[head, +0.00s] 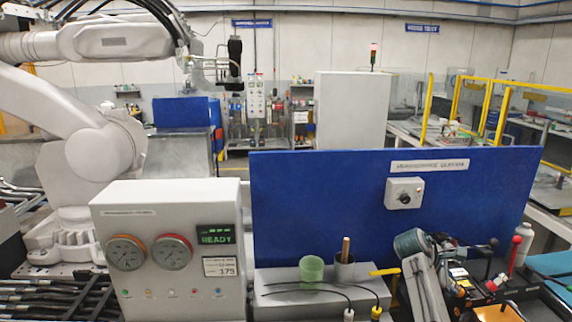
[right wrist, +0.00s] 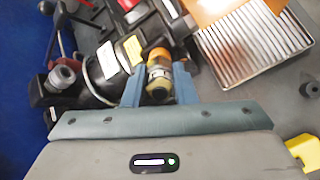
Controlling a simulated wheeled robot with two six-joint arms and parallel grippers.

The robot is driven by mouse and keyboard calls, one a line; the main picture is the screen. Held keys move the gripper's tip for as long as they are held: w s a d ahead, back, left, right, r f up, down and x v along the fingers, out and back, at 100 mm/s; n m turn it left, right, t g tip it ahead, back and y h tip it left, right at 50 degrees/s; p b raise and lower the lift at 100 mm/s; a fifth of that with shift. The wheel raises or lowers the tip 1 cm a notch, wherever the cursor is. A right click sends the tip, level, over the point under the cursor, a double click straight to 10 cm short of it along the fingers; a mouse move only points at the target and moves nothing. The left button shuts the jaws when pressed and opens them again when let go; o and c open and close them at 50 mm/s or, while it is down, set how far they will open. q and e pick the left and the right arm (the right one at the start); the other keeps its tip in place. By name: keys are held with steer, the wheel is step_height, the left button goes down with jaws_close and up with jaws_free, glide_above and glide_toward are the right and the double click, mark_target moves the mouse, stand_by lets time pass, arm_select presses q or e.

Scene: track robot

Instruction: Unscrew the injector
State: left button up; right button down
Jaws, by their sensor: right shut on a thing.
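My right gripper (right wrist: 160,88) has its two blue fingers on either side of a brass-coloured fitting with an orange ring, which looks like the injector (right wrist: 160,72), and is shut on it. In the head view my right gripper (head: 437,260) is at the right, beside the labelled block (head: 458,275). My grey-green gripper body hides much of the fitting there, so I cannot tell how far it is screwed in. My left gripper does not show.
A blue panel (head: 320,205) stands behind the bench. A green cup (head: 311,268) and a dark cup (head: 345,270) stand left of my right arm. A red-knobbed lever (head: 515,245) rises at the right. A ribbed metal tray (right wrist: 235,45) lies beyond the fitting.

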steer(key=shift+a+r, duration=0.1)
steer(key=shift+r, duration=0.05)
steer(key=shift+v, duration=1.7)
